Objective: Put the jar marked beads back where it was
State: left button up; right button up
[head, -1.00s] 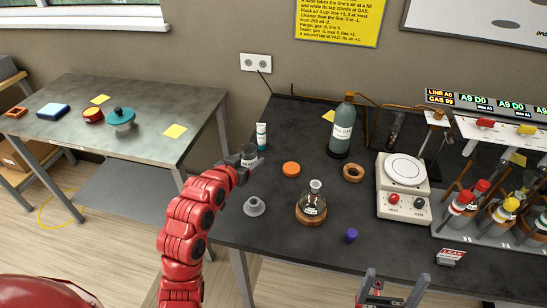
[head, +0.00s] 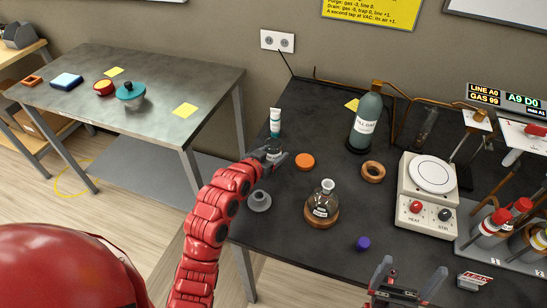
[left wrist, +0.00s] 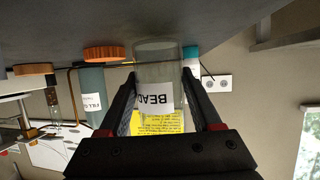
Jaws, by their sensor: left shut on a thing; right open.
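The jar marked beads (left wrist: 155,78) is clear with a white label, seen upside down in the left wrist view. My left gripper (head: 274,158) is shut on it, with a finger on each side. In the head view the jar (head: 273,147) is mostly hidden by the gripper. It is at the left part of the dark bench, just in front of the white and teal tube. In the left wrist view its base appears at or very near the bench top; I cannot tell if it touches. My right gripper (head: 408,283) is open and empty at the bench's front edge.
Close by are the tube (head: 275,122), an orange lid (head: 305,162), a grey funnel-like piece (head: 259,201) and a flask (head: 322,204) on a cork ring. A gas bottle (head: 365,122), cork ring (head: 373,172) and hotplate (head: 428,190) stand further right. A grey side table (head: 150,125) is at left.

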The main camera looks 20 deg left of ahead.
pick_arm(q)
jog(key=shift+f, duration=0.4)
jog(key=o, duration=1.5)
jog(key=shift+c, duration=0.2)
